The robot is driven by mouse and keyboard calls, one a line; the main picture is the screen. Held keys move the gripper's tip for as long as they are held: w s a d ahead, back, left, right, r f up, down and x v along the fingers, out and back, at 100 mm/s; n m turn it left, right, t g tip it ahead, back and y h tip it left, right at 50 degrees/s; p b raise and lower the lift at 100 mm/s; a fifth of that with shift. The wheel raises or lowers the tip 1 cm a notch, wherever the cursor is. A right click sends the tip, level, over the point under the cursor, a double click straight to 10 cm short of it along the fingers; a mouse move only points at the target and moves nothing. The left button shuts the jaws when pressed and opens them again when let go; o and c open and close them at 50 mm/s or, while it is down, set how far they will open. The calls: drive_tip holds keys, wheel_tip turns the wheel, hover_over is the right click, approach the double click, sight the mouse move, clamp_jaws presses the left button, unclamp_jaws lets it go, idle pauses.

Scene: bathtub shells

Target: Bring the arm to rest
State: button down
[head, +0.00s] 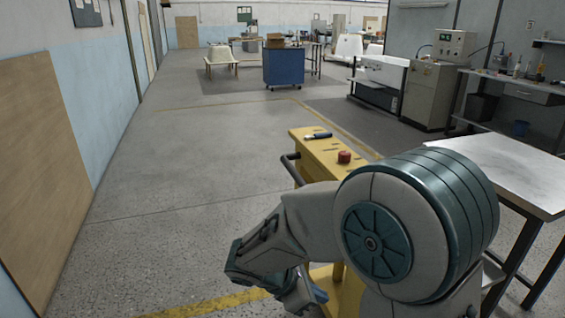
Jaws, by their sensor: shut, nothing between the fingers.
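My arm (310,223) fills the lower middle and right of the head view. Its large round joint is nearest the camera, and a grey link runs left to a folded, dark-edged part low in the frame. My gripper's fingers do not show; the far end of the arm is hidden behind its own links or below the frame. I see nothing held.
A yellow cart (318,148) stands just beyond my arm, with a red round piece (344,157) and a blue-handled tool (318,135) on top. A metal-topped table (500,170) is close at right. A blue cabinet (284,68) stands farther back. Left floor is clear.

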drive_tip(key=s+d+r+m+y+p, duration=0.3)
drive_tip(key=r+m+p, duration=0.4)
drive_tip(key=r+m, duration=0.3)
drive_tip(key=s+d+r+m+y+p, duration=0.3)
drive_tip(key=s+r+m+y+p, duration=0.2)
drive_tip(key=r, duration=0.9)
drive_tip(key=shift+s+m+y+p, duration=0.3)
drive_tip(key=shift+s+m+p, duration=1.45)
drive_tip(key=shift+m, duration=0.85)
drive_tip(key=shift+w+d, duration=0.1)
